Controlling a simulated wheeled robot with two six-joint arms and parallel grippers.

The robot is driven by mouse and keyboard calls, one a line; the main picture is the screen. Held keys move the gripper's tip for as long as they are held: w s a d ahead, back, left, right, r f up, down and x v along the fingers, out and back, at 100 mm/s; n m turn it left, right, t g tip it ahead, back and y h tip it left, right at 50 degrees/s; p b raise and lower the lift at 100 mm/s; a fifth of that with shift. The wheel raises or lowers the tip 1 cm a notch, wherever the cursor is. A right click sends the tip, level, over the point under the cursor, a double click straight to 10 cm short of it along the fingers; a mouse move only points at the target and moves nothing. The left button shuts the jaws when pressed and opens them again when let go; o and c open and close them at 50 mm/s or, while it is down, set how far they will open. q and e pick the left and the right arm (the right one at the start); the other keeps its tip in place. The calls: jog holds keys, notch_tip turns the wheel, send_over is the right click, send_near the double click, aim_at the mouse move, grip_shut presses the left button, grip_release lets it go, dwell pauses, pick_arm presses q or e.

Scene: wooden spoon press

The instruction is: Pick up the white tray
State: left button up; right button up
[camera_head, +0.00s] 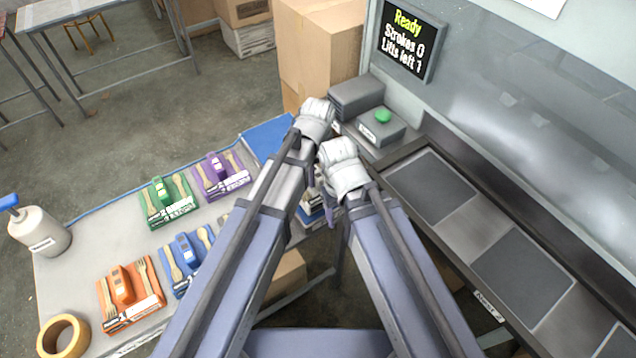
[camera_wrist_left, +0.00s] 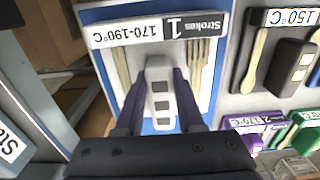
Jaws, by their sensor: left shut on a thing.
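The white tray (camera_wrist_left: 140,57) shows in the left wrist view, over a blue surface. It bears a "Strokes 1, 170-190°C" label, a wooden spoon on one side, forks on the other and a white block-shaped handle (camera_wrist_left: 160,105) in the middle. My left gripper (camera_wrist_left: 160,84) is shut on this handle, one dark finger on each side. I cannot tell whether the tray is lifted. In the head view my arms hide the white tray and most of the left gripper. My right gripper cannot be made out.
Purple (camera_head: 222,183), green (camera_head: 180,205), blue (camera_head: 178,290) and orange (camera_head: 108,318) trays lie on the table at left, with a tape roll (camera_head: 63,338) and a bottle (camera_head: 40,232). A black tray (camera_wrist_left: 285,75) lies beside the white one. A press with a green button (camera_head: 383,116) stands at right.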

pick_arm(q)
grip_shut()
pick_arm(e)
jog(key=shift+r, duration=0.1)
dwell(0.4)
